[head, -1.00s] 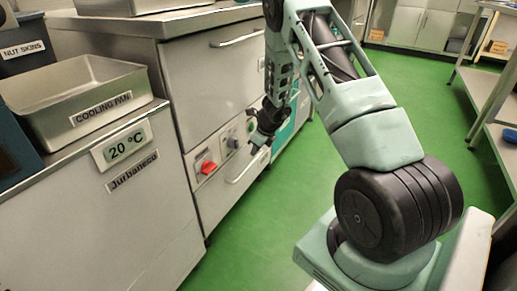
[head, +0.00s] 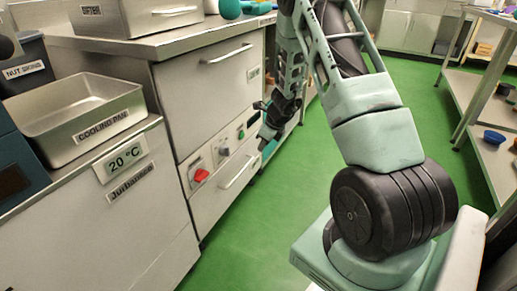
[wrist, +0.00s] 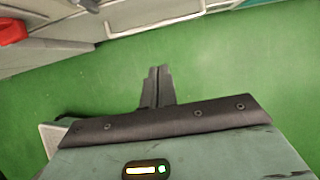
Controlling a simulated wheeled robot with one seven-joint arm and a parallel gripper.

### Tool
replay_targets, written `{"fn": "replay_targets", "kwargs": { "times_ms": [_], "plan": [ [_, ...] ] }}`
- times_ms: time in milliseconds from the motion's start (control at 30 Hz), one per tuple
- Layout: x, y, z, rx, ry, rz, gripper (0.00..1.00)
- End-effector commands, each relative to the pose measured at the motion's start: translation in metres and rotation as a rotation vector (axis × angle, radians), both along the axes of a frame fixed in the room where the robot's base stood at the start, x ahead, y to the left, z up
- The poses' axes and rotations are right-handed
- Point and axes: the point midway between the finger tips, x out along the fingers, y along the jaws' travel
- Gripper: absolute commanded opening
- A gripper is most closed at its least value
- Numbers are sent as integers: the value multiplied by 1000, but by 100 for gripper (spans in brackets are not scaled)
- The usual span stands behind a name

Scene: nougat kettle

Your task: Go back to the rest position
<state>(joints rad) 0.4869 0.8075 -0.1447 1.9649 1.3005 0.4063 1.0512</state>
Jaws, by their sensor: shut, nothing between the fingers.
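My gripper (wrist: 158,75) is shut and empty in the wrist view, its two dark fingers together above the green floor. In the head view my gripper (head: 264,138) hangs low at the end of the folded arm, in front of the cabinet with the red knob. It points down and looks apart from the cabinet front, though the exact gap is hard to tell.
A cooling pan (head: 78,118) stands on the left counter beside a nut skins bin (head: 28,78). A cabinet with a red knob (head: 201,175) is behind my gripper. Shelving (head: 480,100) stands on the right. The green floor (head: 235,245) between is clear.

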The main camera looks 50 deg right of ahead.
Motion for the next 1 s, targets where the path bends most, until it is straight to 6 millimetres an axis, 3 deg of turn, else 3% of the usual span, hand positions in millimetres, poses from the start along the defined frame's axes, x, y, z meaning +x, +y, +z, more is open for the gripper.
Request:
{"fn": "replay_targets", "kwargs": {
  "times_ms": [100,433,567,667,800,867,1000],
  "plan": [
    [-4,-1,12,0,0,1,0],
    [-6,-1,14,0,0,2,0],
    [0,19,23,-4,-11,82,0],
    [9,60,41,-18,-31,260,0],
    [11,148,75,-55,-79,650,0],
    [5,186,91,-76,-103,834,0],
    [-26,272,124,-134,-165,1289,0]
  ]
}}
